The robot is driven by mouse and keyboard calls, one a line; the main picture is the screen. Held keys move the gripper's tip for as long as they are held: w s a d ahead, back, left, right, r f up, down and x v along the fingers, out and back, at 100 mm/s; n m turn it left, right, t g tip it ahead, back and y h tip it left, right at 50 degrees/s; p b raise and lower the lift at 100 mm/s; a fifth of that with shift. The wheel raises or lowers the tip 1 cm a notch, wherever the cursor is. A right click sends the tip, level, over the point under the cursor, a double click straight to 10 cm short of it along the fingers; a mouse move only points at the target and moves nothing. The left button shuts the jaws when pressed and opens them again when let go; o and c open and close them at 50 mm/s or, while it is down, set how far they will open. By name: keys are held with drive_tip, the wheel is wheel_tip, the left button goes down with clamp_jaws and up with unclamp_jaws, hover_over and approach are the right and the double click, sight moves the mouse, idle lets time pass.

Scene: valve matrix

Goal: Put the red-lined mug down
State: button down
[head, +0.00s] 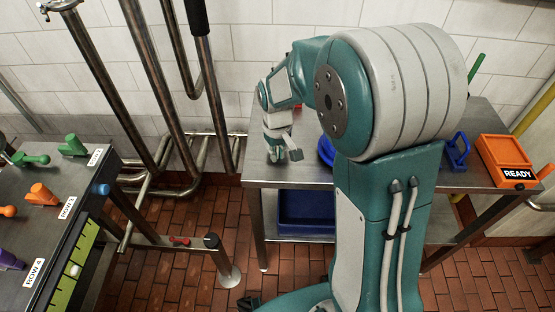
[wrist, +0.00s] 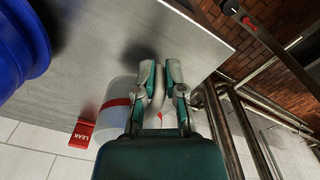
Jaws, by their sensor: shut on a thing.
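In the wrist view, the pale mug with a red band (wrist: 117,90) lies beyond my gripper (wrist: 160,70). The fingers are shut on its curved handle. My gripper's own body hides much of the mug. The grey steel table top (wrist: 170,40) is in view beside it, with a dark shadow near the fingertips. I cannot tell whether the mug touches the table. In the head view, my gripper (head: 288,154) is over the left end of the table (head: 262,180); the mug cannot be made out clearly there.
A blue round object (wrist: 20,45) and a red LEAK sign (wrist: 81,132) are near the mug. An orange READY box (head: 505,160) and a blue item (head: 458,150) stand on the table's right. Pipes (head: 165,90) and a valve bench (head: 50,190) are left.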

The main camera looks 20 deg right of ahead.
drive_tip(key=shift+w+f, duration=0.1)
drive_tip(key=shift+f, duration=1.5)
drive_tip(key=c, duration=0.7)
unclamp_jaws()
drive_tip(key=shift+f, duration=0.15)
wheel_tip(320, 180, up, 12)
drive_tip(key=shift+r, duration=0.15)
drive_tip(key=s+r+m+t, duration=0.1)
drive_tip(key=s+r+t, duration=0.1)
drive_tip(key=s, duration=0.4)
drive_tip(key=s+d+r+m+t, duration=0.1)
drive_tip(key=s+r, duration=0.2)
drive_tip(key=s, duration=0.4)
drive_tip(key=s+r+m+t, duration=0.1)
drive_tip(key=s+r+t, duration=0.1)
drive_tip(key=s, duration=0.5)
drive_tip(key=shift+s+d+r+t, duration=0.2)
drive_tip(key=shift+r+t, duration=0.1)
drive_tip(key=shift+r, duration=0.2)
